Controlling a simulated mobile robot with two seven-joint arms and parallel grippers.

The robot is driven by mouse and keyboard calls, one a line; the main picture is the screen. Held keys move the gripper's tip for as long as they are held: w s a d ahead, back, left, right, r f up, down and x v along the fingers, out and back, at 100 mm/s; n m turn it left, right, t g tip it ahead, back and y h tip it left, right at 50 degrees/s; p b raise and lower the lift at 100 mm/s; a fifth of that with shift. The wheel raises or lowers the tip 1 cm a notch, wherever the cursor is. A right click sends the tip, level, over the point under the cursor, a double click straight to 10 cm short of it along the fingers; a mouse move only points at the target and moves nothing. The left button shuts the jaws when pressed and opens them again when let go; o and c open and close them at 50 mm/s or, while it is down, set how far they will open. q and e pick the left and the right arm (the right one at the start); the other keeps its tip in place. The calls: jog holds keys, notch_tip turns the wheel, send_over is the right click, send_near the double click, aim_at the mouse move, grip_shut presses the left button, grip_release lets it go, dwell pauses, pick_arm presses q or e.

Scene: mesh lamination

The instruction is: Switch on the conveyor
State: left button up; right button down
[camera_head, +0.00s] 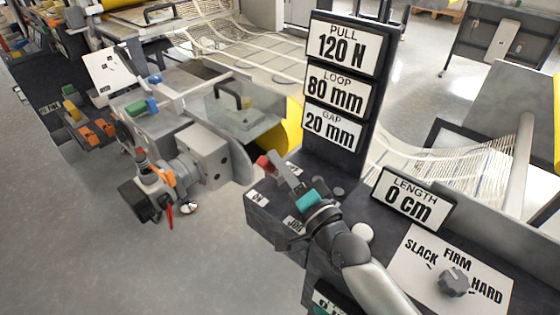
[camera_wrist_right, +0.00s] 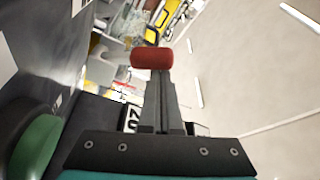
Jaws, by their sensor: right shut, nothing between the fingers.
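My right gripper (camera_head: 280,172) is shut and empty, over the console's left part. A red piece (camera_head: 264,163) is at its fingertips and also shows in the right wrist view (camera_wrist_right: 152,58); I cannot tell whether it is a knob or part of the gripper. A round green button-like part (camera_wrist_right: 36,146) shows at the left of the wrist view. My gripper hides part of the console top in the head view. My left gripper is not in view.
A sign post (camera_head: 340,85) reads PULL 120 N, LOOP 80 mm and GAP 20 mm. A LENGTH display (camera_head: 410,198) reads 0 cm. A grey dial (camera_head: 453,283) is marked SLACK, FIRM, HARD. White mesh (camera_head: 445,175) spreads behind. A machine with a yellow roll (camera_head: 292,125) stands left.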

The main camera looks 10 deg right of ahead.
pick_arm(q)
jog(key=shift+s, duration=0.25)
pick_arm(e)
jog(key=shift+f, duration=0.1)
jog(key=shift+s, duration=0.1)
jog(key=shift+s+f, duration=0.1)
jog(key=shift+s, duration=0.15)
jog(key=v, duration=1.4)
jog(key=shift+s+d+p, duration=0.2)
jog(key=shift+d+p, duration=0.05)
jog(key=shift+p, duration=0.1)
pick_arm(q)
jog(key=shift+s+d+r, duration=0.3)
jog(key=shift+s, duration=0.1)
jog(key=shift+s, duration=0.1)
pick_arm(e)
jog(key=shift+s, duration=0.1)
